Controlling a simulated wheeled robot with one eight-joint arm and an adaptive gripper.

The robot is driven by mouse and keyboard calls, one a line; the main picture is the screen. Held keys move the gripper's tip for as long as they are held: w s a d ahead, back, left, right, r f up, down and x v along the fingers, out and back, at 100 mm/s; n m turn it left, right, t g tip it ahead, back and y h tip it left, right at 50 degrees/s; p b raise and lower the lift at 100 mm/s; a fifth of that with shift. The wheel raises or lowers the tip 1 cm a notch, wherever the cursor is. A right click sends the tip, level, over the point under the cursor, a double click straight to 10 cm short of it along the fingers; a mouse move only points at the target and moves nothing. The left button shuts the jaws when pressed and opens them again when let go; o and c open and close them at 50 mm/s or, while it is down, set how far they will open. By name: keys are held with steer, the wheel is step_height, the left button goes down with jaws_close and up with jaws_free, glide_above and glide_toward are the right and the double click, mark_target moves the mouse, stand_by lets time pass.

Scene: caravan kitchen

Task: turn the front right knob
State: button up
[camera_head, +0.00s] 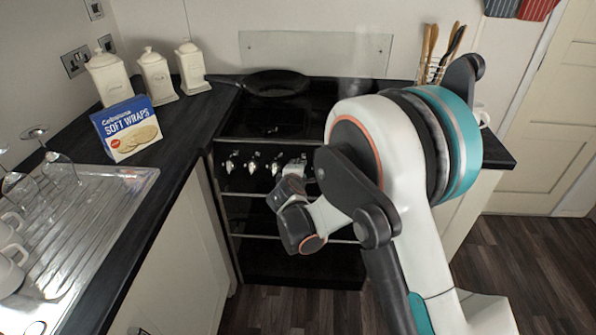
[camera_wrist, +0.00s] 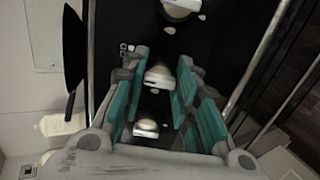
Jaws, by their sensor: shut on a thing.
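The stove front has a row of pale knobs. In the head view a left knob (camera_head: 231,163) and one further right (camera_head: 277,168) show, and my arm hides the right end of the row. My gripper (camera_head: 294,167) is at the panel, just right of the last visible knob. In the wrist view the teal fingers of my gripper (camera_wrist: 162,70) are shut on a knob (camera_wrist: 158,75), one finger on each side. Another knob (camera_wrist: 180,8) lies beyond the fingertips, and one more (camera_wrist: 146,126) shows low between the fingers. I cannot tell the held knob's exact place in the row.
A dark pan (camera_head: 273,82) sits on the hob. Oven rails (camera_head: 250,236) run below the knobs, close under my gripper. A wraps box (camera_head: 126,129) and canisters (camera_head: 156,75) stand on the left counter, beside the metal drainer (camera_head: 85,215) with glasses and cups.

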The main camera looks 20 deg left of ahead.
steer(key=o, duration=1)
steer(key=v, duration=1.2)
